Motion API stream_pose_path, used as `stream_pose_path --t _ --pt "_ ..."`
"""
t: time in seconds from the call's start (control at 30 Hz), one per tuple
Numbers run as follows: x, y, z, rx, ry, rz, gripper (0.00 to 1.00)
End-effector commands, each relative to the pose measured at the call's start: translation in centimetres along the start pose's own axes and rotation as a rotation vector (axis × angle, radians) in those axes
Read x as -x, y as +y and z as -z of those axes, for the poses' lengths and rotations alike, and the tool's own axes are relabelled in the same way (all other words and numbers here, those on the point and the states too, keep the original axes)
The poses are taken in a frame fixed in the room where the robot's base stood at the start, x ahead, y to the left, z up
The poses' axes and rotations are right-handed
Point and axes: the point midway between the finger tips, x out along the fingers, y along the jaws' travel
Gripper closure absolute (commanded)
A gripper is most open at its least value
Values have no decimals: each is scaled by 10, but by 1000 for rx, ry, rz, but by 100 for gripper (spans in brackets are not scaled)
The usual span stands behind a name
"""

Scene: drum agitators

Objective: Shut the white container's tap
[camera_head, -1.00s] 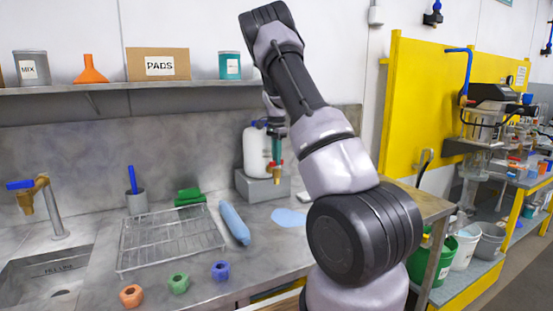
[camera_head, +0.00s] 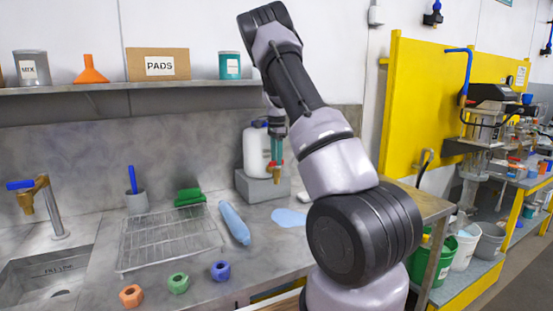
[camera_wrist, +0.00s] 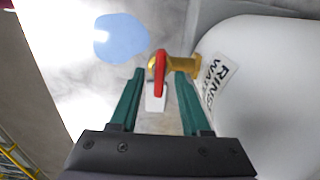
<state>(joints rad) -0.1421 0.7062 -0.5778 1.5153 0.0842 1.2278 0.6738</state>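The white container (camera_head: 255,152) stands on a grey block on the bench in the head view. In the wrist view the container (camera_wrist: 265,90) fills the right side, with a partly cut-off rinse water label. Its brass tap (camera_wrist: 184,65) sticks out to the left and carries a red handle (camera_wrist: 160,70). My gripper (camera_wrist: 160,76) is open, its green fingers spread to the left and right of the red handle. I cannot tell whether a finger touches it. In the head view my gripper (camera_head: 277,160) is in front of the container, with red showing at its tips.
The grey block (camera_head: 262,187) is under the container. A blue patch (camera_head: 289,217) lies on the bench before it. A blue bottle-like object (camera_head: 234,223), a wire rack (camera_head: 170,240) and several coloured nuts are to the left. A shelf (camera_head: 130,88) runs above.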

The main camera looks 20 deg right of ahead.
Motion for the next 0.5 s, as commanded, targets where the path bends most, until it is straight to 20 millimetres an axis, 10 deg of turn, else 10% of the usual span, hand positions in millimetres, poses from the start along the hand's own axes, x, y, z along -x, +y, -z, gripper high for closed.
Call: stream_pose_path --t 0.5 --pt "27 0 0 1 0 2 54"
